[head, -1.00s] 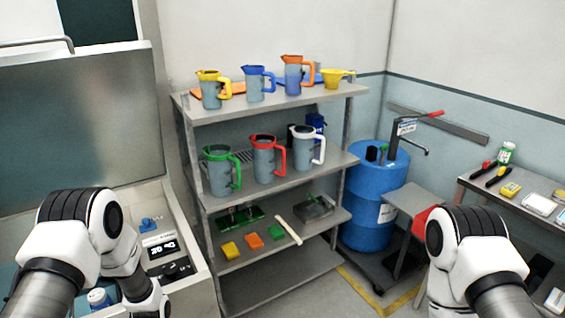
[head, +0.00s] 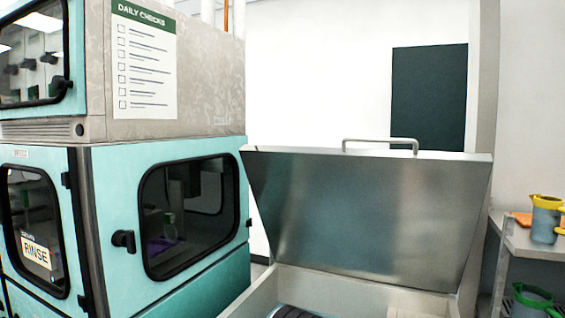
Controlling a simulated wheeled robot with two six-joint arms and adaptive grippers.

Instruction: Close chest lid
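The chest lid (head: 365,215) is a large grey metal panel, raised and leaning back, in the middle right of the head view. A bar handle (head: 380,142) runs along its top edge. The chest body (head: 375,297) shows below it as a pale rim, cut off by the bottom of the view. The chest stands open, and a dark ribbed item (head: 291,313) shows at its opening. Neither of my grippers shows in the head view.
A teal cabinet with a closed windowed door (head: 190,215) stands left of the chest. A "Daily checks" sheet (head: 143,60) hangs on the grey unit above. A shelf (head: 527,240) with a yellow-rimmed jug (head: 545,220) stands at the right.

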